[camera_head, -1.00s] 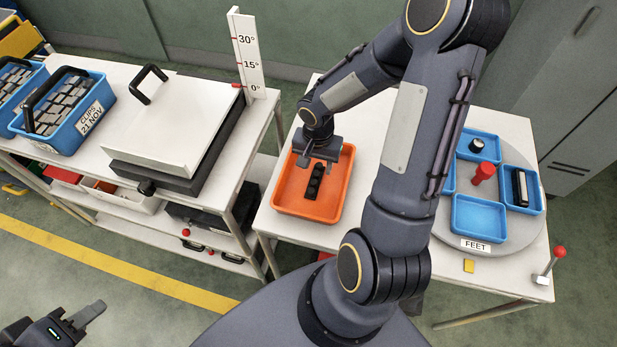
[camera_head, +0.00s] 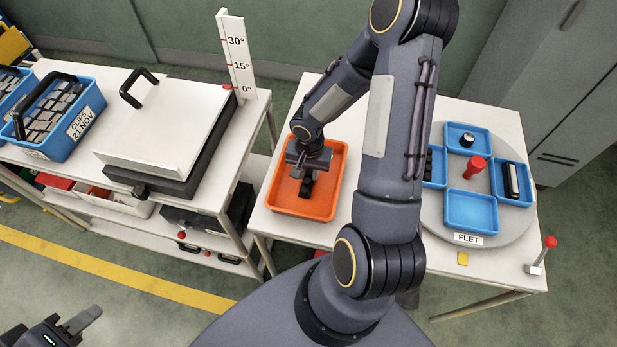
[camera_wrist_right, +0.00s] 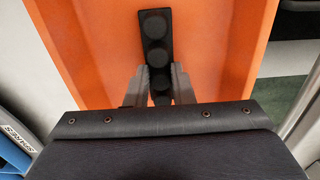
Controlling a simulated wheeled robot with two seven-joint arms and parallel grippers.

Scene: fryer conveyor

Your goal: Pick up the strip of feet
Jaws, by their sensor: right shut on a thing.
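The strip of feet (camera_head: 306,187) is a black strip with round pads, lying in the orange tray (camera_head: 333,200). In the right wrist view the strip (camera_wrist_right: 155,40) runs away from me, with several round pads in a row. My right gripper (camera_head: 308,168) is down in the tray, its fingers (camera_wrist_right: 160,88) on both sides of the strip's near part and shut on it. The wrist housing hides the strip's near end. My left gripper (camera_head: 82,322) is at the lower left, far from the tray; its opening is not clear.
Right of the tray is a round grey turntable (camera_head: 490,240) with blue trays, a red knob (camera_head: 473,167) and a FEET label (camera_head: 468,239). A red-topped lever (camera_head: 549,243) stands at the table's corner. On the left bench are a white-lidded press (camera_head: 160,120), an angle scale (camera_head: 236,60) and a blue clips crate (camera_head: 75,150).

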